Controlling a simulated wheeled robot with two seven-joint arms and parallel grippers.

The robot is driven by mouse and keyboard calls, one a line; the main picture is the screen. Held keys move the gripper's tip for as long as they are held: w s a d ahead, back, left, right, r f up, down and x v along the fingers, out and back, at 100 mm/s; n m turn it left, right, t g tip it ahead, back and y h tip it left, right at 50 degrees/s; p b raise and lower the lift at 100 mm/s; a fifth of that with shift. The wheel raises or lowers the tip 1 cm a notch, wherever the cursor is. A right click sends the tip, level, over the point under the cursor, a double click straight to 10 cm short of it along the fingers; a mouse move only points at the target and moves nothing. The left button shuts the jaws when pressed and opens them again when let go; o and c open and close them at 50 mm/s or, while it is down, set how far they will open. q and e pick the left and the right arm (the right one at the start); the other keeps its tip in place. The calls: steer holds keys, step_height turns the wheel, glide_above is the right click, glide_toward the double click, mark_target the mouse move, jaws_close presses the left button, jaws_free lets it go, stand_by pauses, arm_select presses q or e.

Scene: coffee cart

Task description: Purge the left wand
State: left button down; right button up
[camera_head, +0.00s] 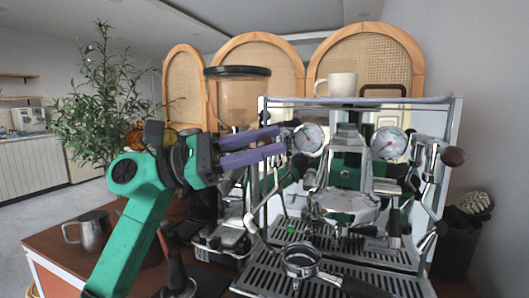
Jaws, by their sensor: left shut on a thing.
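The espresso machine (350,205) stands at the right on the cart, chrome with a green group. Its left wand (251,222), a bent chrome pipe, hangs over the left side of the drip tray (345,283). My left gripper (283,146), with purple fingers, reaches in from the left at the machine's upper left corner, beside the left gauge (308,138). It is shut on what looks like the left steam knob; the fingers hide most of it. The matching right knob (453,156) shows dark brown on the other side. I see no steam. My right gripper is not in view.
A portafilter (301,259) lies over the drip tray's front. A grinder (238,95) stands left of the machine, behind my left arm. A metal pitcher (90,232) sits at the cart's left. A white cup (341,85) stands on top of the machine.

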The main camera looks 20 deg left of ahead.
arm_select(q)
steer(key=shift+d+f, duration=0.15)
steer(key=shift+f, duration=0.1)
steer(key=c, duration=0.6)
jaws_free()
steer(key=shift+w, duration=0.15)
steer(key=shift+a, duration=0.2)
steer(key=b+v, duration=0.4)
steer(key=v, duration=1)
steer(key=shift+a, duration=0.2)
